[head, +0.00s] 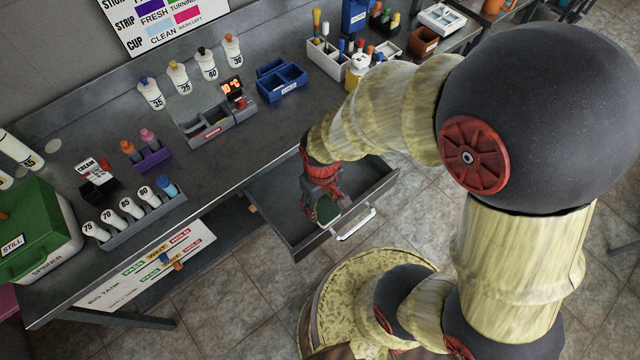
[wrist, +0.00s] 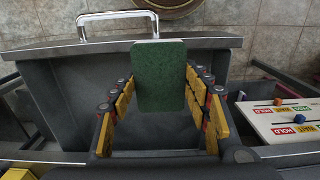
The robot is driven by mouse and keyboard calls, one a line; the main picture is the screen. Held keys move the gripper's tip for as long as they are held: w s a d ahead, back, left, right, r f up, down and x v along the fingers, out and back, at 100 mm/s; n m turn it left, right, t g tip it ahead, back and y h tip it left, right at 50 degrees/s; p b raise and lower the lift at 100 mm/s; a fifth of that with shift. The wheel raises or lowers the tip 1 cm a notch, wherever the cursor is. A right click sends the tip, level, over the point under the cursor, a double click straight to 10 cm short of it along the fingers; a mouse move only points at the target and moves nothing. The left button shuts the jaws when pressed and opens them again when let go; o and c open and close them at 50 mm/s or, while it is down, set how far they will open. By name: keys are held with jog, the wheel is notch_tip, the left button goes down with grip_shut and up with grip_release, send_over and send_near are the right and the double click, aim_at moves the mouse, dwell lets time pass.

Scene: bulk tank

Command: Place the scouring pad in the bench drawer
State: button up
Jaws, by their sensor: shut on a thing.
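The bench drawer (head: 375,178) is pulled out from under the bench, with a metal handle on its front. It fills the middle of the wrist view (wrist: 60,85). My gripper (head: 325,200) points down inside the drawer's outline. It is shut on the green scouring pad (wrist: 158,78), which sits between its fingers (wrist: 160,95) in the wrist view. The pad (head: 327,211) shows only partly below the fingers in the head view. Whether the pad touches the drawer floor I cannot tell. The visible drawer floor around it is bare.
The bench top (head: 230,175) holds numbered bottles, a grey tray with a temperature display (head: 232,92), blue bins (head: 281,80) and a green-lidded box (head: 35,232). A sloped board with PASS, WAIT and HOLD labels (head: 150,265) sits below the bench, left of the drawer.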

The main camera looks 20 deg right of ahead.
jog(key=w+d+f+b, duration=0.1)
jog(key=w+f, duration=0.1)
jog(key=w, duration=0.1)
jog(key=w+d+f+b, duration=0.1)
jog(key=w+d+f, duration=0.1)
jog(key=w+f, duration=0.1)
jog(key=w+d+f+b, duration=0.1)
jog(key=w+f, duration=0.2)
jog(key=shift+w+d+f+b, duration=0.15)
jog(key=shift+w+b, duration=0.2)
jog(key=shift+w, duration=0.05)
jog(key=shift+w+d+f+b, duration=0.15)
jog(key=shift+f+b, duration=0.35)
jog(key=shift+f, duration=0.4)
jog(key=shift+w+f+b, duration=0.15)
jog(key=shift+f+b, duration=0.3)
jog(key=shift+f, duration=0.45)
jog(key=shift+f, duration=0.1)
jog(key=o, duration=1.3)
